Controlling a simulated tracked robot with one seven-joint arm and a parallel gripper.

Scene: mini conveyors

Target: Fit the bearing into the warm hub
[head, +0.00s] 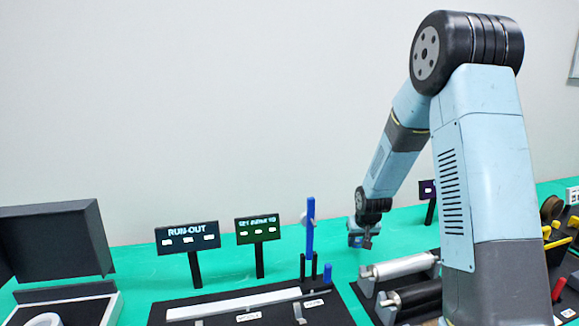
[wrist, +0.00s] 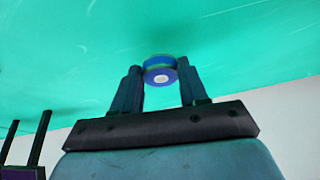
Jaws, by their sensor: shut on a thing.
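My gripper (wrist: 160,82) is shut on a small blue round part (wrist: 160,70) with a pale centre, held between the fingertips in the wrist view. It looks like the bearing, but I cannot be sure. In the head view my gripper (head: 364,241) is small, above the green surface behind the rollers, and the held part is hard to make out. I cannot pick out the warm hub for certain. A white ring (head: 46,320) shows partly at the lower left edge, by an open dark-lidded case (head: 60,245).
A white roller (head: 403,266) and a black roller (head: 415,297) lie in a frame right of centre. A blue upright post (head: 310,232) stands left of my gripper. Two signs (head: 187,238) (head: 258,229) stand behind a black base. Green surface (head: 140,262) is bare between case and base.

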